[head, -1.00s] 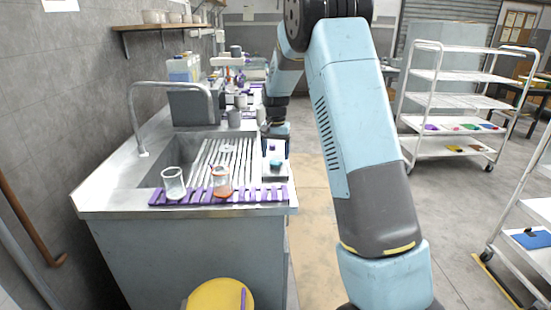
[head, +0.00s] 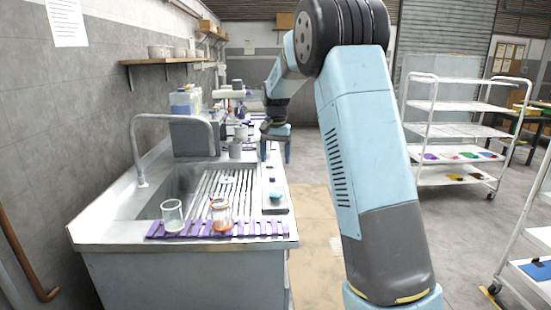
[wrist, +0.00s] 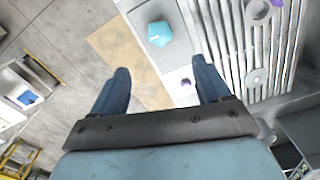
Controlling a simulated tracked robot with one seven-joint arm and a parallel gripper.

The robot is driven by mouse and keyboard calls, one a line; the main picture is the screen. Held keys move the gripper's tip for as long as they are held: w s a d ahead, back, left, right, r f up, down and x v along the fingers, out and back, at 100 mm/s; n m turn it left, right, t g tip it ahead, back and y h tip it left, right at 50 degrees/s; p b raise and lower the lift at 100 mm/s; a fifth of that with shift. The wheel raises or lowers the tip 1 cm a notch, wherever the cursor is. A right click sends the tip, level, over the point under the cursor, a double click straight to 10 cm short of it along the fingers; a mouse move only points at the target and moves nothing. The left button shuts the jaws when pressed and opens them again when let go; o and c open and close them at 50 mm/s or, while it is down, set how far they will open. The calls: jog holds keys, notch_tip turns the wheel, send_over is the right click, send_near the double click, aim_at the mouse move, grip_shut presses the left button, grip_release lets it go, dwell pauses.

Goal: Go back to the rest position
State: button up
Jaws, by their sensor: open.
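My gripper (head: 275,151) hangs above the right edge of the sink counter in the head view, at the end of my light blue arm. In the wrist view its two blue fingers (wrist: 160,85) are apart with nothing between them. A light blue buffing brush or similar small object (head: 275,195) rests on a tray (head: 275,210) at the counter's right side. In the wrist view the blue object (wrist: 158,34) lies ahead of the fingers, apart from them. A small purple-marked piece (wrist: 186,82) lies nearer the right finger.
The steel sink counter (head: 115,228) holds a glass beaker (head: 172,216), a beaker with orange-red contents (head: 221,214) and a purple rack (head: 160,233). A tap (head: 138,150) arches over the basin. White shelf carts (head: 465,130) stand at the right. Floor between is clear.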

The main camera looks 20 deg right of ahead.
jog(key=s+r+n+t, duration=0.1)
jog(key=s+r, duration=0.4)
jog(key=s, duration=0.5)
jog(key=s+r+n+t, duration=0.1)
jog(key=s+r+t, duration=0.1)
jog(key=s+r, duration=0.55)
jog(key=s+f+n+t, duration=0.1)
jog(key=s+f, duration=0.1)
jog(key=s, duration=1)
jog(key=s+f+n+t, duration=0.1)
jog(key=s+f+n, duration=0.1)
jog(key=s, duration=1.1)
jog(key=shift+d+f+t, duration=0.25)
jog(key=shift+f+t, duration=0.05)
jog(key=shift+f, duration=0.05)
